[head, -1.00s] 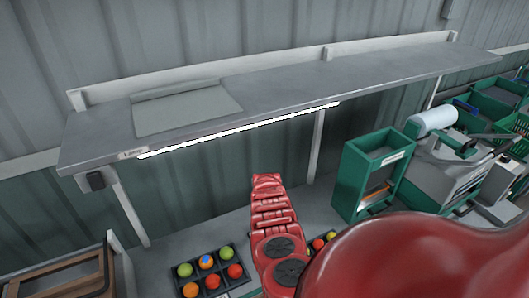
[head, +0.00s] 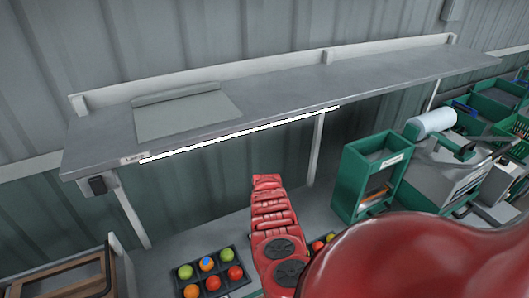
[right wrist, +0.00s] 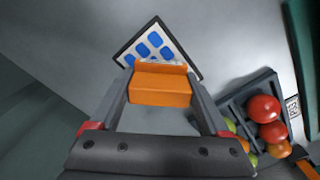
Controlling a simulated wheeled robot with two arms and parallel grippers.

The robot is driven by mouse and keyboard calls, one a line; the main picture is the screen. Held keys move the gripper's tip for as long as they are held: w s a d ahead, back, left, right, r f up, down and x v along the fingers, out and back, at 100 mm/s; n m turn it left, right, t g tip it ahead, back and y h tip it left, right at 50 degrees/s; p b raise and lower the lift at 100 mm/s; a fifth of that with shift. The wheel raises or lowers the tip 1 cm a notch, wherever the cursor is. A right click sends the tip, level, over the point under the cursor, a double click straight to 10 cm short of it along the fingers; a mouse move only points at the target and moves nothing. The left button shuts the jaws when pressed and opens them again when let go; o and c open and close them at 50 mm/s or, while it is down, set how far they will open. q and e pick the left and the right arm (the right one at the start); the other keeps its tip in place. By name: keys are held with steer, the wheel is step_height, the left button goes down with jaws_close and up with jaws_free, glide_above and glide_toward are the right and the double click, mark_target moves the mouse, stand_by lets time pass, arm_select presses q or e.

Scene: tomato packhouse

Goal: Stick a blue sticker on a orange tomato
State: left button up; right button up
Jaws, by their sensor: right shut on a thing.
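My right gripper (right wrist: 160,88) is shut on an orange block (right wrist: 160,88) in the right wrist view. A dark-edged white card with several blue stickers (right wrist: 153,46) shows just beyond the block; I cannot tell whether they touch. In the head view a dark tray (head: 222,284) left of my red arm holds green, orange and red tomatoes. One orange tomato (head: 206,264) there bears a blue spot like a sticker. Another orange tomato (head: 191,291) at the front left shows no blue. My left gripper is not in view.
A second tomato tray shows partly behind my arm, with a red tomato (head: 318,245). A green stand (head: 372,180) and a machine with a white roll (head: 431,121) are at the right. A grey shelf (head: 290,98) crosses above. A tomato tray (right wrist: 238,98) is right in the wrist view.

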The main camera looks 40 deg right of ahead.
step_height(320, 180, up, 4)
steer(key=p, duration=0.3)
steer(key=shift+f, duration=0.1)
steer(key=shift+r+p, duration=0.45)
steer(key=shift+r, duration=0.55)
